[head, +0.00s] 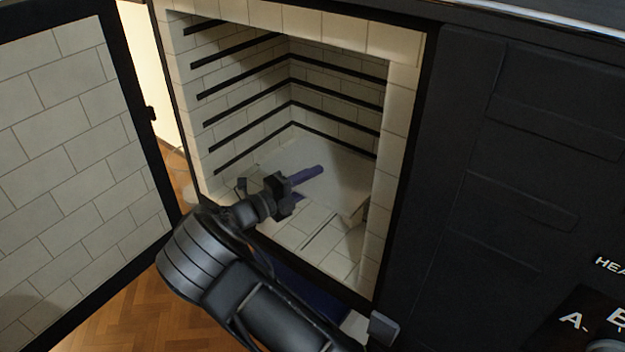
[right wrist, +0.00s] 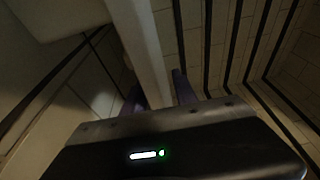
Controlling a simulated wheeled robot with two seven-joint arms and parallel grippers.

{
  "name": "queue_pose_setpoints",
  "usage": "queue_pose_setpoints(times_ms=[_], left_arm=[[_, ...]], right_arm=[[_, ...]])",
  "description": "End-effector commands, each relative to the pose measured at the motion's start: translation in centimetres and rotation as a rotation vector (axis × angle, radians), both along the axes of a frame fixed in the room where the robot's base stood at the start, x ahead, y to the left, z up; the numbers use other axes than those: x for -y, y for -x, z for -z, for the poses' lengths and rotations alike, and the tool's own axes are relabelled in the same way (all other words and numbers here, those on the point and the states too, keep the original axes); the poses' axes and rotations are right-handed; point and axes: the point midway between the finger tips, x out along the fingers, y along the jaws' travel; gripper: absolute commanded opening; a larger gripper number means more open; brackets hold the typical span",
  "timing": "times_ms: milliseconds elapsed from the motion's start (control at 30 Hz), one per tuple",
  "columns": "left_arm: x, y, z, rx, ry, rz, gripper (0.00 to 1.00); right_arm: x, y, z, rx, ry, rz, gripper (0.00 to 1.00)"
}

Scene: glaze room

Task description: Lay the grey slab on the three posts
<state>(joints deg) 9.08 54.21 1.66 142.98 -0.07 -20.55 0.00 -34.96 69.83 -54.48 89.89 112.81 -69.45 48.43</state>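The grey slab (head: 340,168) is inside the open kiln, lying roughly level above the tiled floor. My right gripper (head: 308,184) reaches in from the front, with one purple finger over the slab's top and the other below its front edge. In the right wrist view the slab's pale edge (right wrist: 143,45) runs between the two fingers (right wrist: 158,94), which appear closed on it. The three posts are not clearly made out; the slab and my arm hide much of the floor beneath. I cannot tell whether the slab touches them. My left gripper is out of view.
The kiln's brick walls (head: 335,105) carry dark horizontal grooves close around the slab. The open kiln door (head: 70,150) stands at the left. The dark front panel (head: 500,140) is at the right.

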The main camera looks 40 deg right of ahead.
Motion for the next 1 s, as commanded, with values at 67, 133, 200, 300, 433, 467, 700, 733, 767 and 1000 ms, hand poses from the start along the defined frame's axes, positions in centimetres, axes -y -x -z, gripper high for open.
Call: queue_pose_setpoints(times_ms=[67, 133, 200, 300, 433, 467, 700, 733, 767, 1000], left_arm=[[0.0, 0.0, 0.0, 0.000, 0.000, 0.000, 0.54], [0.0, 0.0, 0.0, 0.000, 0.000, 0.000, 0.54], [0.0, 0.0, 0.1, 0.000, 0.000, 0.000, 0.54], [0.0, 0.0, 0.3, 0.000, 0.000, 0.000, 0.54], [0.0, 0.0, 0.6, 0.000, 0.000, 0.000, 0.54], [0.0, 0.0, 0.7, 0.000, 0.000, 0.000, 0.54], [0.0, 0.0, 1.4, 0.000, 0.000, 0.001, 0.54], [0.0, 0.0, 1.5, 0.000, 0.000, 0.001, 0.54], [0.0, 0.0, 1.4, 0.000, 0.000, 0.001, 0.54], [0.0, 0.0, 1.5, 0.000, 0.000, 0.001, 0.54]], right_arm=[[0.0, 0.0, 0.0, 0.000, 0.000, 0.000, 0.34], [-0.1, 0.0, 0.0, 0.000, 0.000, 0.000, 0.34], [-0.4, 0.0, 0.0, 0.001, 0.000, -0.001, 0.34], [-1.3, 0.0, 0.0, 0.001, 0.000, -0.001, 0.34], [-3.3, 0.0, 0.1, 0.001, -0.001, -0.003, 0.34], [-3.9, 0.0, 0.1, 0.001, 0.000, -0.003, 0.34], [-8.9, 0.2, 0.1, 0.001, 0.000, -0.004, 0.34], [-9.5, 0.2, 0.1, 0.001, 0.000, -0.004, 0.34], [-10.0, 0.2, 0.1, 0.000, 0.003, -0.004, 0.34], [-12.0, 0.4, 0.0, 0.001, 0.001, -0.001, 0.34]])
